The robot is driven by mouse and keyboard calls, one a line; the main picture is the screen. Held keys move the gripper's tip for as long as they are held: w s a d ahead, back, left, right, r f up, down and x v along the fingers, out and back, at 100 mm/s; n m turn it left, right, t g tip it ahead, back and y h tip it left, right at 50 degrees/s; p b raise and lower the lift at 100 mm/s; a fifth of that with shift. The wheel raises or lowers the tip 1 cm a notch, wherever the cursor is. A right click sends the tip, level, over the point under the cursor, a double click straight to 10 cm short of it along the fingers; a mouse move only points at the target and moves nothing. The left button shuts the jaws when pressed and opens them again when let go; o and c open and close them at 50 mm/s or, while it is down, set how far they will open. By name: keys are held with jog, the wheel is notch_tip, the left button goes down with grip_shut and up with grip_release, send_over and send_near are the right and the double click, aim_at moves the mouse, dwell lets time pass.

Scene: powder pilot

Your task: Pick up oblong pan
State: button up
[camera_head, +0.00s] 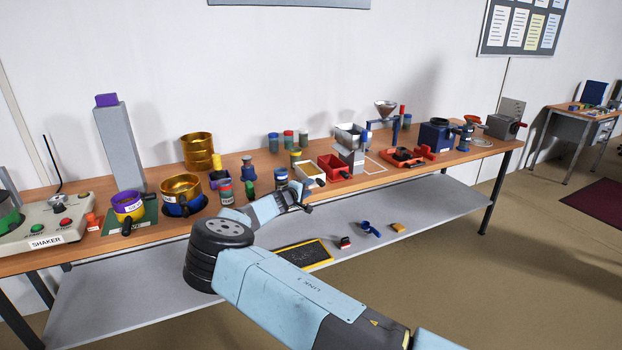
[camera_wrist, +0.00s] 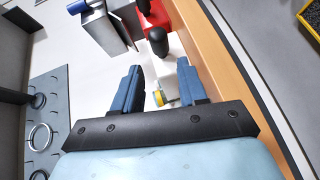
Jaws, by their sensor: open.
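No pan is labelled, so I cannot tell for certain which one is the oblong pan. A pale rectangular pan (camera_head: 308,169) and a red pan (camera_head: 330,167) with a dark handle sit side by side at the grey splitter-like stand on the bench. The red pan (camera_wrist: 149,14) and its black handle (camera_wrist: 158,42) show at the top of the wrist view. My gripper (camera_head: 308,196) is near the bench's front edge, by the pale pan. In the wrist view my gripper (camera_wrist: 160,76) is open, its blue fingers apart. A pale surface and a small yellow-and-teal piece show between them, not clearly gripped.
The wooden bench (camera_head: 155,238) carries jars, brass sieves (camera_head: 197,150), a shaker box (camera_head: 45,222) and a grey column (camera_head: 120,148). A red tray (camera_head: 405,158) and a blue machine (camera_head: 436,135) stand to the right. The lower shelf (camera_head: 430,205) holds a few small items.

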aim_at(318, 182)
jog(key=shift+x, duration=4.1)
jog(key=shift+f, duration=0.1)
jog(key=shift+s, duration=0.1)
grip_shut()
